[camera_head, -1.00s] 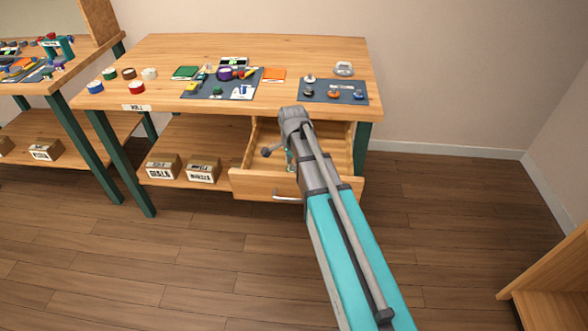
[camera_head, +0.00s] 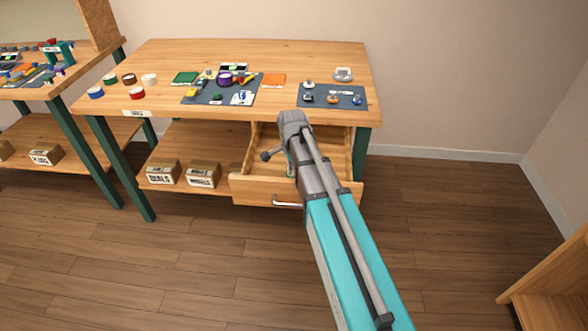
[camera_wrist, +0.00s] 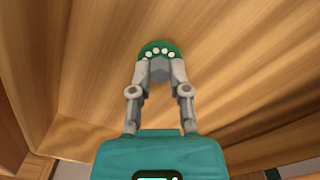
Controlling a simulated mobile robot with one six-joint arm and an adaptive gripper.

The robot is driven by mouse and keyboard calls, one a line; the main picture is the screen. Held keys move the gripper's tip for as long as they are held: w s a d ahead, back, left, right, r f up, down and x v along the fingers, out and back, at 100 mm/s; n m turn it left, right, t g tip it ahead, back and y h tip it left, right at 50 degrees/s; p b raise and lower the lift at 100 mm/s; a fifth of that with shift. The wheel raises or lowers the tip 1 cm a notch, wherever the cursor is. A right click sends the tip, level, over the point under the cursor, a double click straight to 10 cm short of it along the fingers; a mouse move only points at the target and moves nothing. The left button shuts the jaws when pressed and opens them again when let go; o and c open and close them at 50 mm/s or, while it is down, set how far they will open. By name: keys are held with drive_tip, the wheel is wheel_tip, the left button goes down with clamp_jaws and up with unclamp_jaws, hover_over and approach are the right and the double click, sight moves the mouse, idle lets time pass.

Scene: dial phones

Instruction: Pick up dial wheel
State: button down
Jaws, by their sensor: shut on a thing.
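The dial wheel (camera_wrist: 157,47) is green with a row of white dots or holes along its near side. In the wrist view my gripper (camera_wrist: 157,70) has its two grey fingers closed on it, with the wheel between and just past the fingertips. Light wood lies behind and around it. I cannot tell whether the wheel touches the drawer floor.
The workbench (camera_head: 310,55) stands above the drawer. It holds a dark mat (camera_head: 350,90) with small parts, another mat (camera_head: 210,95), and several coloured rolls at left. Labelled boxes (camera_head: 203,175) sit on the lower shelf. Open floor lies in front.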

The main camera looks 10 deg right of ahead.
drive_tip(key=shift+r+p, duration=0.6)
drive_tip(key=shift+r, duration=0.2)
drive_tip(key=s+d+r+p, duration=0.2)
drive_tip(key=s+r+p, duration=0.8)
drive_tip(key=s, duration=0.3)
drive_tip(key=shift+s+d+r+p, duration=0.4)
